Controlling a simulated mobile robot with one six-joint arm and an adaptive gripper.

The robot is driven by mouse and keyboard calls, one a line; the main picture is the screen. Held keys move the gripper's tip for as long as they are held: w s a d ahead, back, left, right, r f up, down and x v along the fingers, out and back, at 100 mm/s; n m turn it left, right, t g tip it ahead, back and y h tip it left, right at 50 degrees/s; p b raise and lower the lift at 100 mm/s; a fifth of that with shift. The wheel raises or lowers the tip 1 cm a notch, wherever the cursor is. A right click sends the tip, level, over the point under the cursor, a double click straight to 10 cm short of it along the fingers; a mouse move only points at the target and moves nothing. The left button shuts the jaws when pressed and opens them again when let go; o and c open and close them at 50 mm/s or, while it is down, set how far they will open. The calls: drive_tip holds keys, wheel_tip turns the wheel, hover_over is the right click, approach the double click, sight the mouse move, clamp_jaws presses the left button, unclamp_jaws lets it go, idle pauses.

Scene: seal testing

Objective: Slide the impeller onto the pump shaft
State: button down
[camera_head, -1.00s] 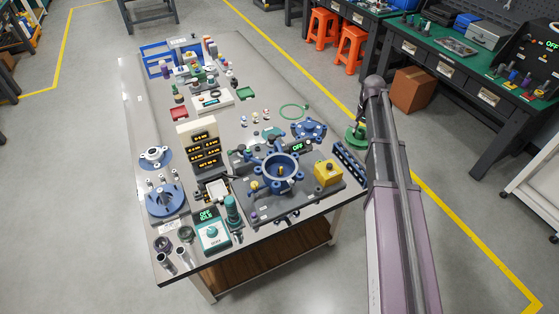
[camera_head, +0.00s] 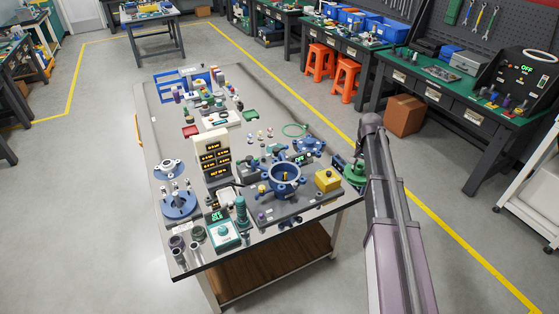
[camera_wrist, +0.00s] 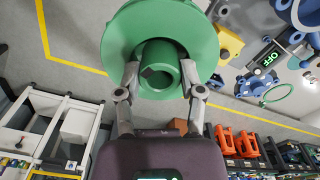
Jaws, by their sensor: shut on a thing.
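In the wrist view the impeller (camera_wrist: 118,38) fills the top middle, a wide disc with a hub. My gripper (camera_wrist: 160,78) has one finger on each side of the hub and is shut on it. The blue pump housing (camera_head: 274,186) stands open on its grey plate, left of the impeller and apart from it. A small brass-coloured shaft end (camera_head: 285,176) shows in its middle.
A yellow box (camera_head: 327,181) stands between the housing and the impeller. A blue cover (camera_head: 308,145) lies behind the housing. A lit display tower (camera_head: 213,160) stands to its left. Floor is free right of the bench.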

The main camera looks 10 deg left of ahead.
drive_tip(key=shift+s+d, duration=0.1)
drive_tip(key=shift+s, duration=0.3)
drive_tip(key=shift+a, duration=0.3)
